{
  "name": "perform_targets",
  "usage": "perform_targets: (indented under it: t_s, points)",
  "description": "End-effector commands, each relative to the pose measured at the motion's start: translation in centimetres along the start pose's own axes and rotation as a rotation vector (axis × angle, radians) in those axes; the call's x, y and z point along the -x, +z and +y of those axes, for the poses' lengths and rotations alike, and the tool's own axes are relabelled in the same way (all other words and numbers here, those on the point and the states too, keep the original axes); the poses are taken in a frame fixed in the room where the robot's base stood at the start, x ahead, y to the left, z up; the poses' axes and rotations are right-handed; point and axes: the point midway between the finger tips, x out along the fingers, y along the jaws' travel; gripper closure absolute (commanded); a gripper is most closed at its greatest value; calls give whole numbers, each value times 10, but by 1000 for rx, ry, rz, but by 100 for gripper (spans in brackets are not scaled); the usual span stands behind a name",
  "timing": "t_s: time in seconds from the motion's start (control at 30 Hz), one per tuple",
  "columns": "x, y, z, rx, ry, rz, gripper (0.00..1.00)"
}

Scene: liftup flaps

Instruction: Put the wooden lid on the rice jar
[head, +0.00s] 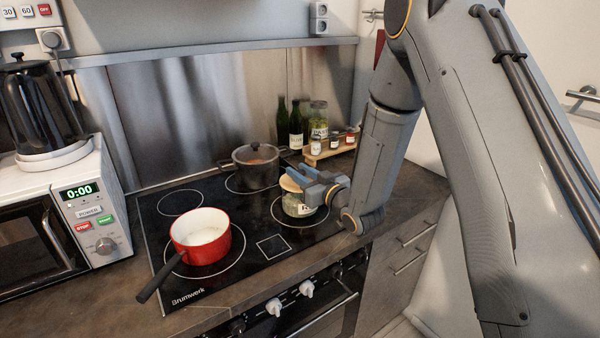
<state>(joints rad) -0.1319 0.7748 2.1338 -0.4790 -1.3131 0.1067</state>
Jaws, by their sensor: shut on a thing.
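The round, light wooden lid (288,184) is at the tips of my gripper (299,178), which is shut on it. The rice jar (296,206) is clear glass with a pale label, partly hidden by my gripper. It stands on the front right ring of the black cooktop. The lid is right over the top of the jar, a little to its left in the picture. I cannot tell whether the lid touches the rim or is just above it.
A red pan (201,247) with a black handle stands front left on the cooktop (272,246). A dark lidded pot (254,168) is behind the jar. A wooden rack (330,153) with small jars and dark bottles (296,126) stand at the back right. A microwave (60,230) is left.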

Motion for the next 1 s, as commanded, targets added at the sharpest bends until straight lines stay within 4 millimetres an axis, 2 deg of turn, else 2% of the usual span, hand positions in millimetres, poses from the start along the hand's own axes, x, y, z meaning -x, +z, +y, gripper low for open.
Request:
perform_targets:
  t_s: [1.0]
  points:
    - [1,8,0,0,0,0,97]
